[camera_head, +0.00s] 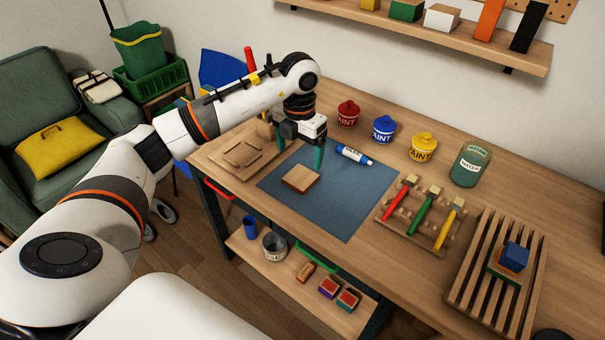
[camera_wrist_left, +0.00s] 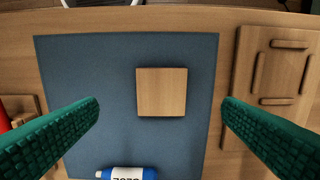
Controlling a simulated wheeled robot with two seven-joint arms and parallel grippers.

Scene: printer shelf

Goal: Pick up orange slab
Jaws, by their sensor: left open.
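An orange slab (camera_head: 512,263) lies in a small stack on the slatted wooden rack at the right of the table. A blue block (camera_head: 515,252) sits on top of it, and a green piece shows beneath it. My left gripper (camera_head: 300,152) is open and empty, pointing down above the blue mat, far to the left of the stack. In the left wrist view the green fingers (camera_wrist_left: 160,108) are spread wide, with a plain wooden block (camera_wrist_left: 161,92) on the mat below between them. The orange slab is not in the left wrist view.
The blue mat (camera_head: 345,200) also holds a blue-and-white tube (camera_head: 354,154). Paint pots, a water jar (camera_head: 470,165) and a rack of brushes (camera_head: 423,217) stand between my left gripper and the slatted rack (camera_head: 467,268). A wall shelf (camera_head: 440,38) hangs above.

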